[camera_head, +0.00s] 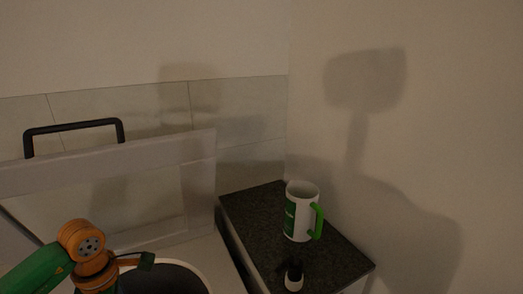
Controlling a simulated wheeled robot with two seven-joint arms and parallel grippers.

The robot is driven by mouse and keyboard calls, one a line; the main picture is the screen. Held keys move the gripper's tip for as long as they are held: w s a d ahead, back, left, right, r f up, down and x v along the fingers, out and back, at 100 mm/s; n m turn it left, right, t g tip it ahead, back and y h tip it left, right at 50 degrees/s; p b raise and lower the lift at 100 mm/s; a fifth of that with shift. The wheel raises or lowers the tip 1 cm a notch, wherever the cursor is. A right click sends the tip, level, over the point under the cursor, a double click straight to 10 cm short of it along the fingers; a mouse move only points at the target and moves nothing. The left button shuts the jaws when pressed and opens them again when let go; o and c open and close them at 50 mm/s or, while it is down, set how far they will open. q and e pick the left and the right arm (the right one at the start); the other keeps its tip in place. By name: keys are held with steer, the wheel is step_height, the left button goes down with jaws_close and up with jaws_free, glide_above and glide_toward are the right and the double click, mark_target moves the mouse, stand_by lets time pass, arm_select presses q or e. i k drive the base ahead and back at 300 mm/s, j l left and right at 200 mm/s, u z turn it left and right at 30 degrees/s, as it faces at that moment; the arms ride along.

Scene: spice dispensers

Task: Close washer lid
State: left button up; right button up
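The washer lid (110,163) is a pale panel at the left, standing raised and tilted back near the wall. A black bar handle (75,126) is along its top edge. Below it, the washer's round dark opening (165,279) with a pale rim shows at the bottom edge, partly hidden by my arm. My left arm, green and orange, comes in from the lower left in front of the lid. A dark part at its end, seemingly my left gripper (143,262), is over the opening's edge; its fingers are not clear. My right gripper is out of view.
A dark stone countertop (255,215) lies right of the washer. A white and green mug (299,222) with a green handle stands on it. A small white and black item (294,276) stands nearer. Walls close off the back and right.

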mark_target(194, 153)
steer(key=k, duration=1.4)
